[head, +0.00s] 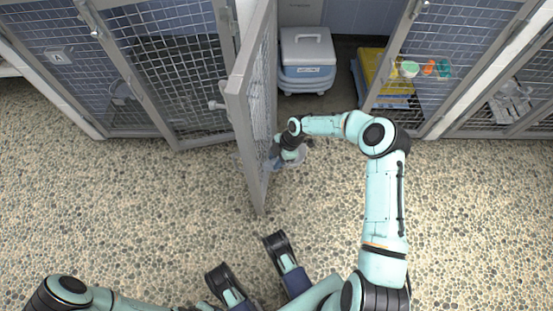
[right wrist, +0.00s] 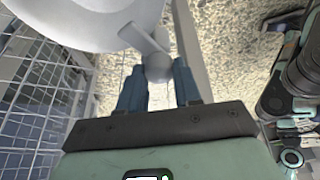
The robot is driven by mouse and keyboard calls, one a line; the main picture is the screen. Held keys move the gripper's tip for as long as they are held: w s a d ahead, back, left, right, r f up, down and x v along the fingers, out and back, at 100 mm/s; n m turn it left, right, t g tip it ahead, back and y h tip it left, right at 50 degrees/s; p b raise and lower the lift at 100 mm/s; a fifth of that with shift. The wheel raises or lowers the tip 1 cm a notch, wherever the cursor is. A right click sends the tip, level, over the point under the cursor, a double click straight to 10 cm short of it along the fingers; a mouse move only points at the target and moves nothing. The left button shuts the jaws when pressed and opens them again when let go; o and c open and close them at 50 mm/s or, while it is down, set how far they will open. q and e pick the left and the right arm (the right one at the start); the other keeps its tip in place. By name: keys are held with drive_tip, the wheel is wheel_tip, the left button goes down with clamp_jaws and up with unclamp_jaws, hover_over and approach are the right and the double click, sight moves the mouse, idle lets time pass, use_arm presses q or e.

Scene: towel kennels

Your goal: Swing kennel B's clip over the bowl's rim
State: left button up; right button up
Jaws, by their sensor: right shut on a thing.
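In the right wrist view a grey ball-ended piece, apparently the clip (right wrist: 158,68), sits between the two blue fingers of my right gripper (right wrist: 158,88), which is shut on it. A short grey arm runs from the ball up to the pale grey bowl (right wrist: 90,15), against its edge. I cannot tell whether the clip is over the rim. In the head view my right gripper (head: 276,153) is low, beside the open mesh door (head: 250,100), and partly hidden by it. The bowl (head: 298,156) shows there only as a small pale patch.
The open kennel door juts towards me. Behind it stand a blue-and-white box (head: 307,55) and a yellow item (head: 371,72). Kennel A (head: 60,57) is shut at the left. Gloves (head: 510,100) lie in the right-hand kennel. The pebbled floor (head: 130,205) in front is clear.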

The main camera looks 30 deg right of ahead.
drive_tip(key=shift+d, duration=0.1)
drive_tip(key=o, duration=1)
drive_tip(key=shift+o, duration=0.2)
use_arm(q)
drive_tip(key=w+d+r+t+p, duration=0.1)
drive_tip(key=w+r+t+p, duration=0.1)
drive_tip(key=w+r+p, duration=0.2)
drive_tip(key=w, duration=0.3)
drive_tip(key=shift+w+r+m+t, duration=0.3)
drive_tip(key=shift+w+t, duration=0.05)
drive_tip(key=shift+t, duration=0.05)
use_arm(e)
drive_tip(key=v, duration=1.3)
drive_tip(key=shift+r, duration=0.15)
drive_tip(key=shift+w, duration=0.1)
